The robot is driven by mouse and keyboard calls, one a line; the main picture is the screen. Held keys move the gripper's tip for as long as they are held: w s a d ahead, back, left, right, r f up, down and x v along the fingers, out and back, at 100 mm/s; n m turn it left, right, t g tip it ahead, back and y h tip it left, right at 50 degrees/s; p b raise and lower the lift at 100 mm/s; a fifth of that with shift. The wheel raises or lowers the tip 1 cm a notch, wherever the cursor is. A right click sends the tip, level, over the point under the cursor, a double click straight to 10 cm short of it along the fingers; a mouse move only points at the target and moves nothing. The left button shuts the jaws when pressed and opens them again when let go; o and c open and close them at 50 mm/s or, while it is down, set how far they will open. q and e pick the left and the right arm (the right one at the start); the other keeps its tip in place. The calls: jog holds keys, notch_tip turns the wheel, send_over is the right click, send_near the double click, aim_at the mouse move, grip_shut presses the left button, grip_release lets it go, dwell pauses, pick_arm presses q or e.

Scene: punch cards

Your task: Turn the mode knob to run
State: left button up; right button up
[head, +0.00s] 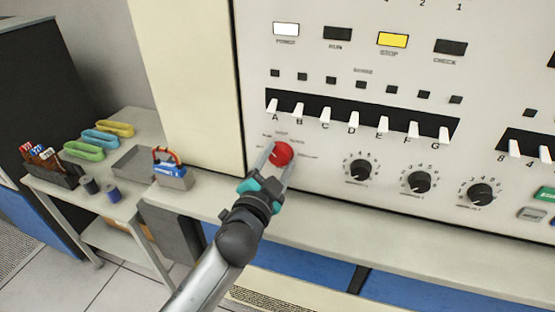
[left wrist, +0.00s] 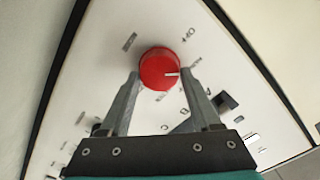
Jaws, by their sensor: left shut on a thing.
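The red mode knob (head: 283,152) sits on the cream control panel, left of the black dials. My left gripper (head: 280,158) reaches up to it and is shut on it, one finger on each side. In the left wrist view the round red knob (left wrist: 157,69) sits between the two fingertips. Its white pointer line faces right in that view. Small labels ring the knob, but they are too small or blurred to read surely. My right gripper is not in view.
Above are a lit white POWER lamp (head: 286,29), a dark RUN lamp (head: 337,33), a lit yellow STOP lamp (head: 392,40) and white lever switches (head: 325,116). Black dials (head: 360,170) sit to the right. A side table at left holds coloured loops (head: 84,150) and a card rack (head: 50,172).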

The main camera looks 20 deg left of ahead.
pick_arm(q)
jog(key=o, duration=1.4)
jog(key=shift+s, duration=0.1)
jog(key=shift+s+a+b, duration=0.15)
jog(key=shift+s+b, duration=0.3)
jog(key=shift+s, duration=3.35)
jog(key=shift+s+a+b, duration=0.1)
jog(key=shift+s+b, duration=0.35)
jog(key=shift+s, duration=3.3)
